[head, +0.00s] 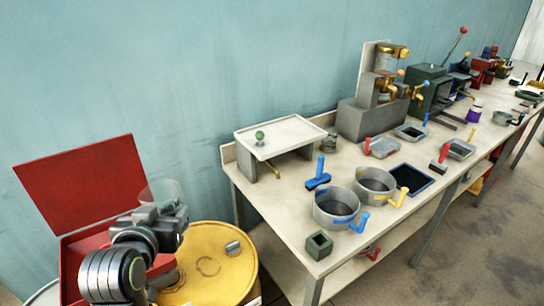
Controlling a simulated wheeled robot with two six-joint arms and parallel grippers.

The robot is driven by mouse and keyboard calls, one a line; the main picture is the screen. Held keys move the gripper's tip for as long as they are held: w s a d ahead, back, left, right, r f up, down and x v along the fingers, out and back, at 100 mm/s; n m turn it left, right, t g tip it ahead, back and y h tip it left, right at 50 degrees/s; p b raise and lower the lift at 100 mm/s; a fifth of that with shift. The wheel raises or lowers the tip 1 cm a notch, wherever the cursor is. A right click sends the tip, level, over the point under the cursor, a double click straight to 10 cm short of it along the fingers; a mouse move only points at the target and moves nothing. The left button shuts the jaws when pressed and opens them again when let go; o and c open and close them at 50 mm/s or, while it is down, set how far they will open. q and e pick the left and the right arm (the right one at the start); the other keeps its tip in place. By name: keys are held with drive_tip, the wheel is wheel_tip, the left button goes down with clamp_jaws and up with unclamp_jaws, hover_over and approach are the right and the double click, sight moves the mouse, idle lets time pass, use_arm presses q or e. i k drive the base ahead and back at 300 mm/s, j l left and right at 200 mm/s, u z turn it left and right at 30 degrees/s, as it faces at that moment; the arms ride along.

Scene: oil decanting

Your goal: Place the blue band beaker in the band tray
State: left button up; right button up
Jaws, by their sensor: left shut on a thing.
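My left gripper (163,212) is at the lower left, above the yellow drum. It is shut on a clear, see-through beaker (164,190), which stands up out of the jaws against the wall and red lid. I cannot make out a blue band on it; its lower part is hidden by the gripper. I cannot tell which tray is the band tray: a grey tray with a blue handle (410,132), a grey tray with a red handle (382,147) and a dark blue flat tray (411,179) are on the bench. My right gripper is not in view.
The yellow drum (228,272) and open red box (90,180) are beside my left arm. On the bench (288,206) are two grey pots (336,207), a blue-handled tool (319,176), a small green block (319,244) and a raised white stand (290,128). Machines stand behind.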

sight(385, 147)
drive_tip(key=i+l, duration=0.25)
drive_tip(key=l, duration=0.3)
drive_tip(key=i+l, duration=0.25)
drive_tip(key=l, duration=0.3)
drive_tip(key=i+l, duration=0.25)
drive_tip(key=l, duration=0.3)
drive_tip(key=i+l, duration=0.25)
drive_tip(key=l, duration=0.3)
drive_tip(key=i+l, duration=0.3)
drive_tip(key=l, duration=0.25)
drive_tip(key=i+l, duration=0.25)
drive_tip(key=l, duration=0.3)
drive_tip(key=i+l, duration=0.25)
drive_tip(key=l, duration=0.3)
drive_tip(key=i+l, duration=0.25)
drive_tip(key=l, duration=0.3)
